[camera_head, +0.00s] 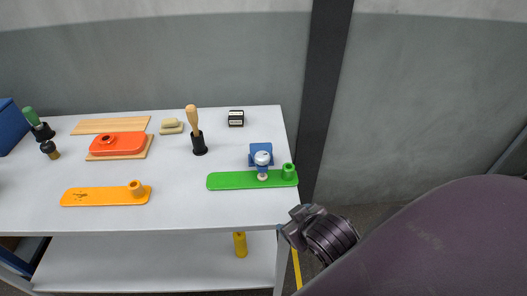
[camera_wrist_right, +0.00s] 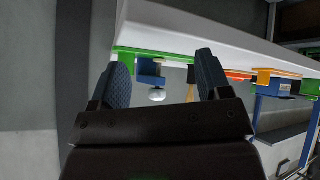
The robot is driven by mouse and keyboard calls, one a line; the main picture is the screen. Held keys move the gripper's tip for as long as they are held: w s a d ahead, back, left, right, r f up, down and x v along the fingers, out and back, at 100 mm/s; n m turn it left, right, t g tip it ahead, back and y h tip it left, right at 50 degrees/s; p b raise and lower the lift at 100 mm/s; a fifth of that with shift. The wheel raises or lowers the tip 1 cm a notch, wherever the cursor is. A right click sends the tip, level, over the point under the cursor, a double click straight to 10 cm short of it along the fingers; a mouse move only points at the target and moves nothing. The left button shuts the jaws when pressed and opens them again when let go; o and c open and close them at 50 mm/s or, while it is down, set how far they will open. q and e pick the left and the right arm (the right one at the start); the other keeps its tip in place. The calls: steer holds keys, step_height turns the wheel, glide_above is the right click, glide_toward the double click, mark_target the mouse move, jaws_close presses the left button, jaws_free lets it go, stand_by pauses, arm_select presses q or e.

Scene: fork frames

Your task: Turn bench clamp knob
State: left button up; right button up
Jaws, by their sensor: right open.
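The bench clamp (camera_head: 257,149) is a small blue block near the right end of the table, with a round whitish knob (camera_head: 263,158) on its front. A smaller pale ball sits just below the knob. In the right wrist view, the blue clamp (camera_wrist_right: 150,70) and its pale knob (camera_wrist_right: 157,95) appear upside down, framed between my fingers but some distance beyond them. My right gripper (camera_wrist_right: 163,82) is open and empty. In the head view my right wrist is off the table's front right corner, apart from the clamp. My left gripper is not in view.
A green strip (camera_head: 227,181) with a raised peg lies in front of the clamp. A wooden-handled tool (camera_head: 193,119) stands left of it; a small black block (camera_head: 236,118) lies behind. Orange pieces lie farther left. A yellow cylinder (camera_head: 240,244) stands on the lower shelf.

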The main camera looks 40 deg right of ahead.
steer(key=w+a+r+n+t+y, duration=0.2)
steer(key=w+r+n+t, duration=0.1)
steer(key=w+r+t, duration=0.3)
steer(key=w+a+r+n+t+y, duration=0.2)
steer(key=w+r+t, duration=0.2)
steer(key=w+r, duration=0.35)
steer(key=w+a+r+n+g+y, duration=0.1)
steer(key=a+r+n+y, duration=0.6)
steer(key=n+y, duration=0.3)
steer(key=n+g+h+p, duration=0.1)
steer(key=n+g+h, duration=1.1)
steer(key=g, duration=0.5)
glide_toward(263, 154)
steer(key=shift+n+y, duration=0.4)
steer(key=shift+y, duration=0.3)
steer(key=f, duration=1)
steer(key=shift+w+d, duration=0.1)
steer(key=shift+w, duration=0.1)
